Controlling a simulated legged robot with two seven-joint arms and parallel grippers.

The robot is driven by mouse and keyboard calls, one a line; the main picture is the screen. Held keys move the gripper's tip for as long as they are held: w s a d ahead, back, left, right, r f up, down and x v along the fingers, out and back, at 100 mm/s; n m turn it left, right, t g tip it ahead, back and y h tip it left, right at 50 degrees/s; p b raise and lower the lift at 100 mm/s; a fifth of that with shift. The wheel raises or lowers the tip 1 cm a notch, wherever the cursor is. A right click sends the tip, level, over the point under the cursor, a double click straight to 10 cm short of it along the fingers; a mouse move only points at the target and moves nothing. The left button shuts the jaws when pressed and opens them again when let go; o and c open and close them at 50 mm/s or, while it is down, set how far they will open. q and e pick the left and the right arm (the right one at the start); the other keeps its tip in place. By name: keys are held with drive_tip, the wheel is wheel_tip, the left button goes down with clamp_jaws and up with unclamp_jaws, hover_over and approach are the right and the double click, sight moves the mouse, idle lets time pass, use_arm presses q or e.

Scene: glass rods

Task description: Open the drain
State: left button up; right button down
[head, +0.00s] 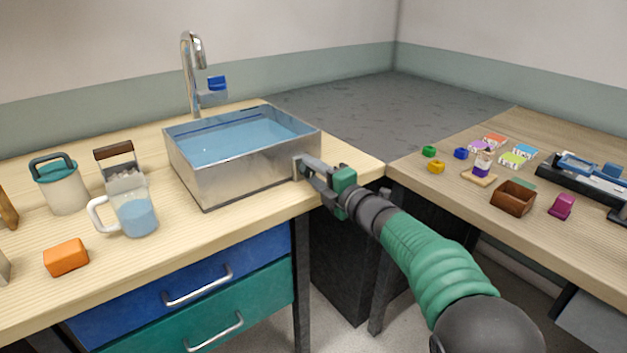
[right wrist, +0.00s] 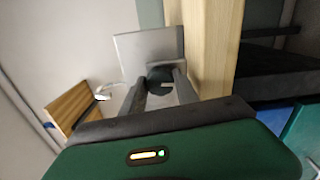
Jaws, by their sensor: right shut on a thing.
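The steel sink basin (head: 240,170) stands on the wooden counter and holds blue water (head: 240,138). My right gripper (head: 302,169) is at the basin's right end, near its front corner. In the right wrist view its fingers (right wrist: 160,84) close on both sides of a dark round knob (right wrist: 159,77) with a small light mark. The knob sits in front of a grey steel face (right wrist: 150,47), and it is hidden in the head view. Whether the drain is open cannot be told. My left gripper is not in view.
A chrome faucet (head: 190,75) stands behind the basin. A glass mug (head: 135,213) with water, a lidded canister (head: 63,187) and an orange block (head: 66,257) are on the left counter. The right table (head: 590,222) carries a brown box (head: 513,197) and several small coloured items.

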drive_tip(key=shift+a+f+n+b, duration=0.15)
drive_tip(key=shift+f+n+b, duration=0.25)
drive_tip(key=shift+n, duration=0.2)
drive_tip(key=shift+s, duration=0.1)
drive_tip(key=c, duration=0.9)
unclamp_jaws()
drive_tip(key=p+v, duration=0.1)
drive_tip(key=v, duration=0.4)
drive_tip(key=p+v, duration=0.1)
drive_tip(key=v, duration=0.5)
drive_tip(key=p+v, duration=0.1)
drive_tip(key=v, duration=0.5)
drive_tip(key=shift+r, duration=0.25)
